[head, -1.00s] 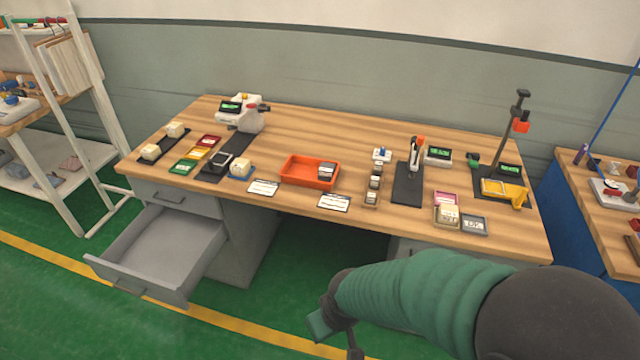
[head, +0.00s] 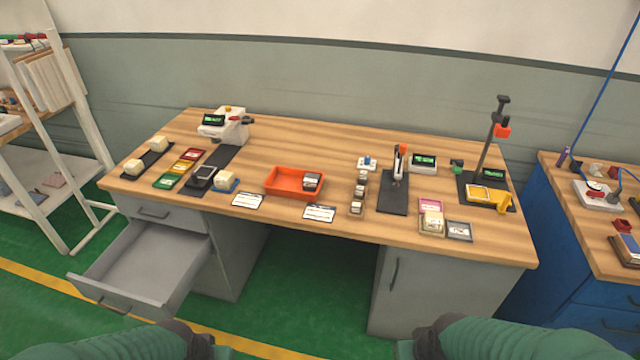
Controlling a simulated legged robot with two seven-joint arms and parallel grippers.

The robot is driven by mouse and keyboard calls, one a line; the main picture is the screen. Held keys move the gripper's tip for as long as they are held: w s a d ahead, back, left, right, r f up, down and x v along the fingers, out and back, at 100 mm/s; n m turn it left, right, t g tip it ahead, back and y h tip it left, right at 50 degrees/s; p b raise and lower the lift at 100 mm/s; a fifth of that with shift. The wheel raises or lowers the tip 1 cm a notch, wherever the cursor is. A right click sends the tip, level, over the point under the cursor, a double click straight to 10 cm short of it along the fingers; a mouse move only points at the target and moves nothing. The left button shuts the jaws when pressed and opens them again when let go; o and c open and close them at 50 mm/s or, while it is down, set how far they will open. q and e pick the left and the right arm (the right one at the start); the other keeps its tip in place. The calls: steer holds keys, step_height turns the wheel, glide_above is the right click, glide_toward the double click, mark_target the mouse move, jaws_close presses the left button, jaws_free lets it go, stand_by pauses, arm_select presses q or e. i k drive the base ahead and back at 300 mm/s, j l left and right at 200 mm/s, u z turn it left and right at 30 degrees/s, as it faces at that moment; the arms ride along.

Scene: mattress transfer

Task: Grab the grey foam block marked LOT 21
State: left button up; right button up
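A small grey block (head: 311,181) with a pale label lies in the orange tray (head: 281,194), near its right end. Several small blocks with pale tops stand in a row right of the tray, the nearest one (head: 356,208) close to the front. No lettering is large enough to read, so I cannot tell which block is marked LOT 21. My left gripper (head: 212,348) and my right gripper (head: 410,348) show only partly at the bottom edge, in front of the desk and well away from the blocks. Their fingers are not clear.
The wooden desk (head: 290,145) has an open, empty drawer (head: 148,262) jutting out at left. White cards (head: 319,213) lie along the front edge. A black stand (head: 392,192), a scale display (head: 423,163) and a tall post (head: 491,140) stand right. A blue cabinet (head: 545,235) is further right.

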mark_target(311, 181)
steer(key=i+j+u, duration=0.15)
steer(key=i+j, duration=0.15)
steer(key=i, duration=0.45)
steer(key=i+j+u, duration=0.15)
steer(key=i, duration=0.6)
steer(key=i+j+u, duration=0.15)
steer(key=i, duration=0.6)
